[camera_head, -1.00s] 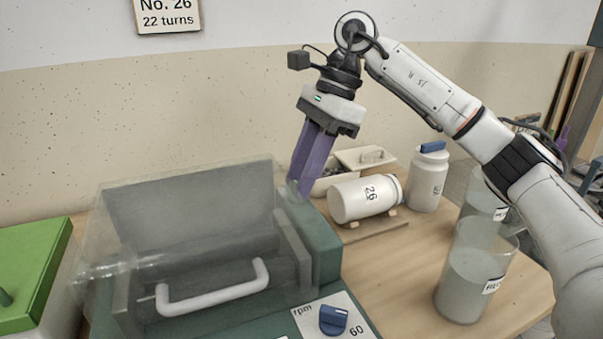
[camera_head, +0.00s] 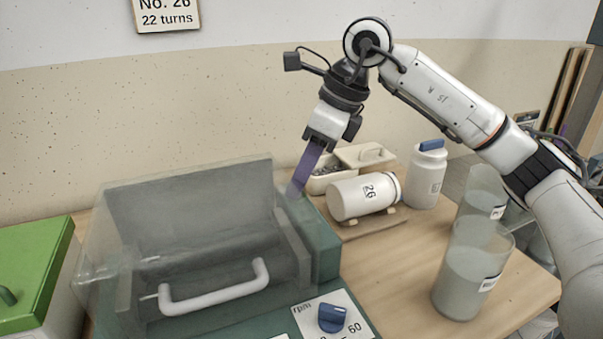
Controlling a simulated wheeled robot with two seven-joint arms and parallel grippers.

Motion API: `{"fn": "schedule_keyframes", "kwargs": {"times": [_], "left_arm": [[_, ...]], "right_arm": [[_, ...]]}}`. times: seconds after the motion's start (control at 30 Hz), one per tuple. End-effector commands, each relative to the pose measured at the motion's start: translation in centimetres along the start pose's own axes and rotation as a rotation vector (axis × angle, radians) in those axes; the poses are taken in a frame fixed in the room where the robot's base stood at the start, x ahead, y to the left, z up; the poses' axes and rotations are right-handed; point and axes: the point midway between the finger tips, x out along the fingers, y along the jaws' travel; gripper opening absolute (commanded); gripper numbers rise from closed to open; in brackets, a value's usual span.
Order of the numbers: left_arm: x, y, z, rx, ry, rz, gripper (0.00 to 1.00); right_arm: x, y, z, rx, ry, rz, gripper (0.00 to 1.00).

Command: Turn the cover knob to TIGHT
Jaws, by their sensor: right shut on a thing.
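My right gripper (camera_head: 296,190), with purple fingers, points down at the back right of the green machine housing (camera_head: 322,240). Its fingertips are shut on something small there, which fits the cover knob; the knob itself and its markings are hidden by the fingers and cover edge. The clear cover (camera_head: 110,235) is down over the machine's grey trough, with a white handle (camera_head: 215,290) at its front. A separate blue knob (camera_head: 332,318) sits on the white rpm panel near the front, by the number 60. My left gripper is not in view.
A white jar (camera_head: 360,197) labelled 26 lies on a wooden cradle right of my gripper. Clear beakers (camera_head: 470,275) stand at the right. A green-lidded box (camera_head: 30,270) is at the left.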

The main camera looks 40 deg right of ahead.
Motion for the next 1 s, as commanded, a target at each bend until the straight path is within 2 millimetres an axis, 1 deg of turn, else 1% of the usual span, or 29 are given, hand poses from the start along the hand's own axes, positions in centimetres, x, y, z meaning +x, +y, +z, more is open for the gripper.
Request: {"fn": "schedule_keyframes", "kwargs": {"times": [0.53, 0.57, 0.63, 0.67, 1.0], "left_arm": [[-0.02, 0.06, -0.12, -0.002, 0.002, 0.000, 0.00], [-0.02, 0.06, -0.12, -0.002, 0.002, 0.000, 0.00], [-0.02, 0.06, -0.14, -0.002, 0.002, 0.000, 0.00], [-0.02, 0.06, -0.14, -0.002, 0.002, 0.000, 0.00], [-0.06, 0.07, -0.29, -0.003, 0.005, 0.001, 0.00]], "right_arm": [[-0.06, -0.01, 0.06, 0.025, -0.002, -0.011, 0.04], [-0.06, -0.01, 0.06, 0.024, -0.002, -0.010, 0.32], [-0.06, -0.01, 0.05, 0.024, -0.002, -0.010, 0.43], [-0.05, 0.01, 0.05, 0.024, -0.002, -0.010, 0.45], [0.03, 0.14, 0.07, 0.021, -0.001, -0.007, 0.45]]}}
